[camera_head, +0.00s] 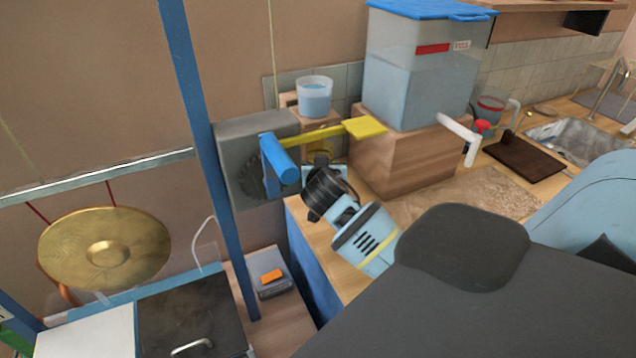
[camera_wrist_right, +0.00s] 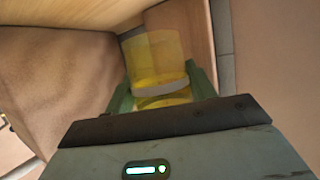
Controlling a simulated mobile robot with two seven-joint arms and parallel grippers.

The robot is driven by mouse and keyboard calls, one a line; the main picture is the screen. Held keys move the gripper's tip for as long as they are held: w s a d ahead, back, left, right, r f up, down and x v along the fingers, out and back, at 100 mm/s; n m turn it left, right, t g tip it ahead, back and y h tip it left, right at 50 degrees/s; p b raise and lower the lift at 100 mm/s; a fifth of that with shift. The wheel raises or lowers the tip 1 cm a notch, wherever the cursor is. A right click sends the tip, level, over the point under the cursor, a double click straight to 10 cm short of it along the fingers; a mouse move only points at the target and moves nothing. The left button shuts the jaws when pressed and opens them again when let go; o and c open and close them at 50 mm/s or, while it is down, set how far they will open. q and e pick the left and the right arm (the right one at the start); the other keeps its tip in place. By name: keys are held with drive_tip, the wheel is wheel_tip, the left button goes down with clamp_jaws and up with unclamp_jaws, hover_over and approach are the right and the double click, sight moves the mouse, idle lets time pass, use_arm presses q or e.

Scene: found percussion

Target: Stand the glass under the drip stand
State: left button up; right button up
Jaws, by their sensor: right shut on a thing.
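A clear yellow glass (camera_wrist_right: 152,55) is between the green fingers of my right gripper (camera_wrist_right: 162,88) in the right wrist view. The fingers are shut on it. In the head view my right gripper (camera_head: 320,165) is low in front of a wooden stand (camera_head: 318,120), which I take as the drip stand. The glass (camera_head: 320,151) shows only as a small yellowish patch there, largely hidden by the gripper and a yellow paddle. I cannot tell whether it touches the surface below. A cup of bluish water (camera_head: 314,98) sits on top of the stand. My left gripper is out of view.
A yellow paddle (camera_head: 362,128) on a blue hub (camera_head: 280,160) reaches across just above my gripper. A water tank (camera_head: 420,70) stands on a wooden block (camera_head: 405,155) to the right. A blue post (camera_head: 200,120) and brass gong (camera_head: 105,248) are left.

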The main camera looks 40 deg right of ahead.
drive_tip(key=shift+s+f, duration=0.1)
drive_tip(key=shift+f, duration=2.5)
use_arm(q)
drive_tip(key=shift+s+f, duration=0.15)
use_arm(e)
drive_tip(key=shift+w+d+f, duration=0.1)
drive_tip(key=shift+w+f, duration=0.1)
drive_tip(key=shift+w, duration=0.25)
